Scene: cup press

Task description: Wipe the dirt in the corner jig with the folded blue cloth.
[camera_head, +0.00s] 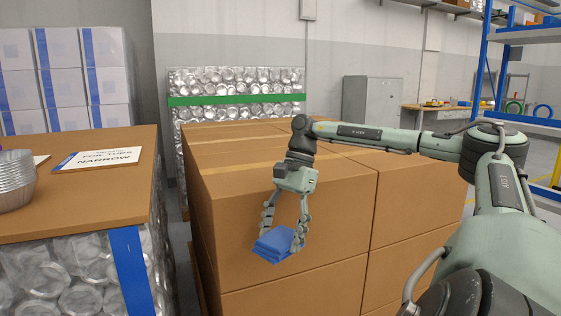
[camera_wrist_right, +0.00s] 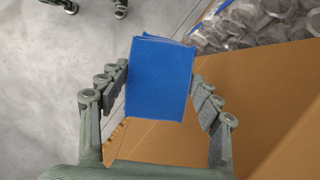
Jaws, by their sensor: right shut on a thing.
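The folded blue cloth (camera_head: 273,245) is held between the two fingers of my right gripper (camera_head: 284,232), which is shut on it. In the right wrist view the cloth (camera_wrist_right: 160,79) fills the space between the fingertips of the gripper (camera_wrist_right: 161,82). The gripper points down in front of the stacked cardboard boxes, and the cloth hangs clear of the floor. The corner jig and the dirt are not in view. My left gripper is not in view.
Large cardboard boxes (camera_head: 240,185) stand in the middle, close to my right arm. At the left is a brown-topped stack (camera_head: 85,205) with a sign (camera_head: 97,158) and foil pans (camera_head: 15,180). A blue shelf rack (camera_head: 490,60) stands at the far right.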

